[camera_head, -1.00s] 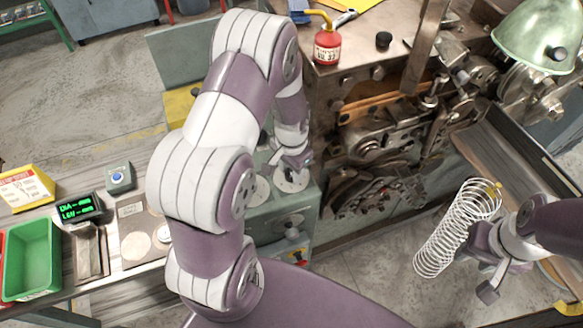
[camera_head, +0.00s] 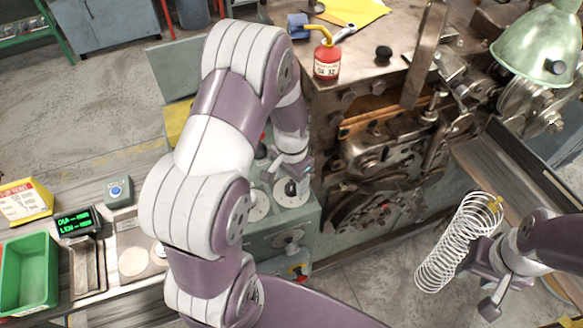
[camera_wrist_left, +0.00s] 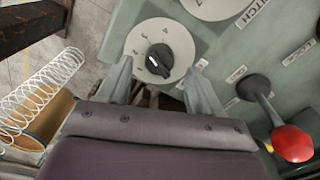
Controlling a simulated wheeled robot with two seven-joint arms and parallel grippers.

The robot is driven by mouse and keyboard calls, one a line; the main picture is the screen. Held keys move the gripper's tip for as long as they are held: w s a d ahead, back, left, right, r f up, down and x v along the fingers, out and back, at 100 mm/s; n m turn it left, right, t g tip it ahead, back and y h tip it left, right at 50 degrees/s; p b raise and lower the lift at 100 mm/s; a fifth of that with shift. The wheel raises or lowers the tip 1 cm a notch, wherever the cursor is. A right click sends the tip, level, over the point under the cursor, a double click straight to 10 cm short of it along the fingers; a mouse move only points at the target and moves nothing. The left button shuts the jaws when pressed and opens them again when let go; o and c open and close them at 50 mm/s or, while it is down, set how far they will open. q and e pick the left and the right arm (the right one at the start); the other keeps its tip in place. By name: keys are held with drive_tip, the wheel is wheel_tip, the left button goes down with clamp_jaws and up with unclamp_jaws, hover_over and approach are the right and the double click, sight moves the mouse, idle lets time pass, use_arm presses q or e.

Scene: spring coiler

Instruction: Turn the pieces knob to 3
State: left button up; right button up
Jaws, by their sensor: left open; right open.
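The pieces knob (camera_wrist_left: 160,62) is black with a white pointer mark, on a round pale dial (camera_wrist_left: 183,47) with small numbers. The knob (camera_head: 291,188) also shows in the head view, just below my left gripper (camera_head: 288,170). My left gripper (camera_wrist_left: 157,78) is open and empty, its fingers on either side of the lower dial, apart from the knob. My right gripper (camera_head: 482,284) is open beside a wire spring (camera_head: 455,245); whether they touch is unclear.
A red-balled lever (camera_wrist_left: 293,143) stands at the right of the panel in the left wrist view. Another dial (camera_head: 259,205) lies left of the knob in the head view. The coiling machine (camera_head: 385,160) stands to the right, with a red oil can (camera_head: 327,62) on top.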

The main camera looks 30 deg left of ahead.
sight(292, 185)
use_arm(q)
wheel_tip(292, 185, up, 10)
drive_tip(key=b, duration=0.1)
drive_tip(key=shift+r+b, duration=0.15)
drive_tip(key=shift+b, duration=0.25)
